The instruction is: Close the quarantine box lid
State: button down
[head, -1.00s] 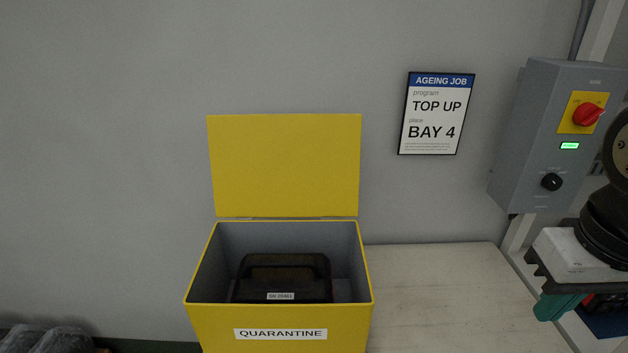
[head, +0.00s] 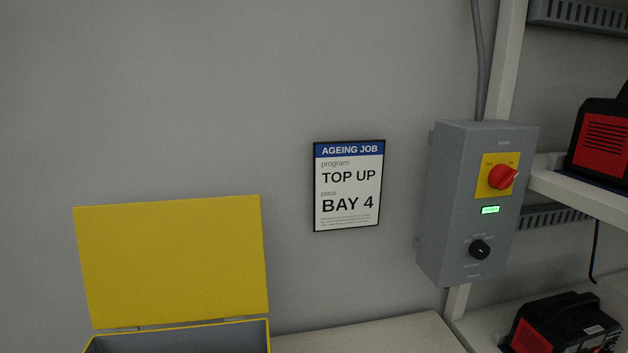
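The yellow quarantine box (head: 268,336) is at the lower left of the head view, and only its top rear edge and grey inner wall show. Its yellow lid (head: 172,262) stands open, upright against the wall behind the box. The hinge line shows between lid and box. The front of the box and its contents are below the frame. My gripper is not in view.
A pale bench top (head: 370,337) lies right of the box. A grey control box (head: 472,205) with a red switch hangs on the wall. An AGEING JOB sign (head: 348,186) is beside it. Shelves at right hold red and black units (head: 565,325).

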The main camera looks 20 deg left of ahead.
aim_at(179, 261)
jog(key=z, duration=0.35)
jog(key=k, duration=0.5)
jog(key=u, duration=1.3)
